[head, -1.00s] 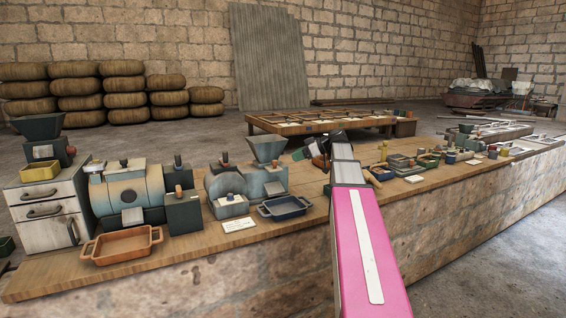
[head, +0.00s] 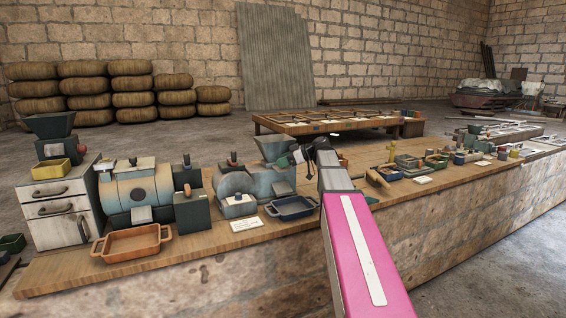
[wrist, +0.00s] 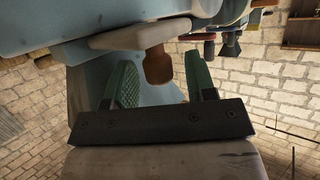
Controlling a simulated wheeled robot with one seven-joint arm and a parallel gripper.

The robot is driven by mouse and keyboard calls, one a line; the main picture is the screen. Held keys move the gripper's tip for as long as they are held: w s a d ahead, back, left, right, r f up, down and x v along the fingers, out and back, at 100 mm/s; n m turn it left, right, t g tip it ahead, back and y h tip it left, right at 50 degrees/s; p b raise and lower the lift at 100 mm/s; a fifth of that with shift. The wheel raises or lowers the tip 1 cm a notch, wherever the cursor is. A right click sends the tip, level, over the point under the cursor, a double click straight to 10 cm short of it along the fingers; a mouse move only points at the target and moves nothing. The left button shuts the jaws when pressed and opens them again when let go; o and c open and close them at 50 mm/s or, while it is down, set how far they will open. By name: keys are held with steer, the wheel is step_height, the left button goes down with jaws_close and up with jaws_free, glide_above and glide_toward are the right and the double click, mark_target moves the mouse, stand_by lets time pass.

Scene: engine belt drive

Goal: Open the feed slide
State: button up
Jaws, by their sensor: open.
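My gripper (head: 298,156) is beside the hopper (head: 275,147) of the smaller blue-grey mill (head: 236,184). In the wrist view its two green fingers (wrist: 160,72) are apart. A brown knob (wrist: 157,65) on a pale plate (wrist: 135,35), which looks like the feed slide, shows ahead between the fingertips. The fingers are not closed on it. I cannot tell how far the slide is drawn out. In the head view, my gripper and wrist partly hide the mill's right side.
A blue tray (head: 291,208) and a white label card (head: 247,225) lie in front of the mill. A larger mill (head: 137,190) and an orange tray (head: 131,244) stand to the left. Several small parts (head: 420,163) lie on the bench to the right.

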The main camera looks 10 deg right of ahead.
steer(key=shift+a, duration=0.1)
jaws_close()
steer(key=shift+s+d, duration=0.25)
steer(key=shift+s, duration=0.6)
steer(key=shift+s+d, duration=0.2)
steer(key=shift+s, duration=0.6)
jaws_free()
steer(key=shift+w, duration=0.1)
steer(key=v, duration=1)
steer(key=shift+d, duration=0.35)
steer(key=shift+r, duration=0.1)
